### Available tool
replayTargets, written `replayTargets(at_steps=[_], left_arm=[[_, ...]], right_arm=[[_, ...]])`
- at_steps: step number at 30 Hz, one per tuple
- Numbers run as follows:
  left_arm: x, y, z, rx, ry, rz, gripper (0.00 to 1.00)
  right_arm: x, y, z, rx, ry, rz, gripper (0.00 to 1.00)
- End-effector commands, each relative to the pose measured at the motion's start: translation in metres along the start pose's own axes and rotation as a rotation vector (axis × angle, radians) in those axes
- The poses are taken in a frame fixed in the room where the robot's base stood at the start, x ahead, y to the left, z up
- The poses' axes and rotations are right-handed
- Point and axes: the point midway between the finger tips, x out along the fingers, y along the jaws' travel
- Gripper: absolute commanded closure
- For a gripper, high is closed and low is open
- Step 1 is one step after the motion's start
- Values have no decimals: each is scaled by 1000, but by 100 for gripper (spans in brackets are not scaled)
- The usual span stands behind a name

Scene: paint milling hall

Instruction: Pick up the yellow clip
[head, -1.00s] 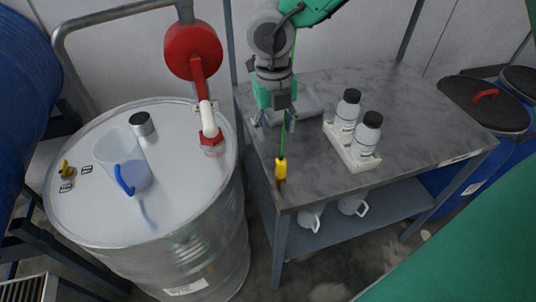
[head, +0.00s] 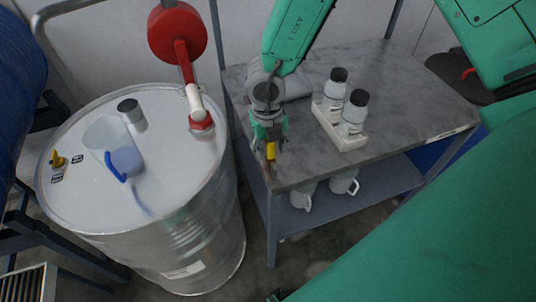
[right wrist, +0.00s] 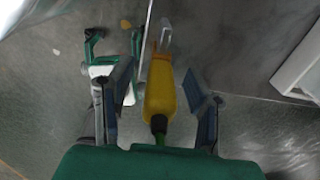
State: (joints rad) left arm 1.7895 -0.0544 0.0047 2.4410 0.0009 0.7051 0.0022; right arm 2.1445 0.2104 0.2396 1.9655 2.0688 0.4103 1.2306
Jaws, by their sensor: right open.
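The yellow clip (head: 271,152) is at the front left corner of the grey marbled table, partly covered by my right gripper (head: 268,136). In the right wrist view the clip (right wrist: 160,92) shows a yellow body, a pale metal tip pointing away and a dark end with a green lead towards me. My right gripper is open, with one finger on each side of the clip and a gap on both sides. I cannot tell the remaining depth.
A white rack (head: 350,142) with two black-capped bottles stands right of my right gripper. A steel drum (head: 80,205) at left carries a clear blue-handled jug (head: 108,136) and a red pump (head: 178,32). White mugs (head: 343,183) are on the lower shelf.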

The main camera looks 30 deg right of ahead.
Motion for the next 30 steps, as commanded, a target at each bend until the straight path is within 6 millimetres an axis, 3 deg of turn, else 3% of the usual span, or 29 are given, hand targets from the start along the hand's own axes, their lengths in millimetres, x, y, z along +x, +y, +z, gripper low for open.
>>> replayTargets(at_steps=[6, 7, 10, 11, 23, 30], left_arm=[[0, 0, 0, 0, 0, 0, 60], [0, 0, 0, 0, 0, 0, 60], [0, 0, 0, 0, 0, 0, 60], [0, 0, 0, 0, 0, 0, 60], [0, 0, 0, 0, 0, 0, 60], [1, 0, 0, 0, 0, 0, 60]], right_arm=[[1, 0, 0, 0, -2, 1, 55], [1, 0, 0, 0, -2, 1, 59], [1, 0, 0, 0, -2, 1, 94], [1, 0, 0, 0, -2, 1, 100], [-6, 0, 0, 1, -2, 2, 100], [-50, -2, 1, 3, -5, 5, 100]])
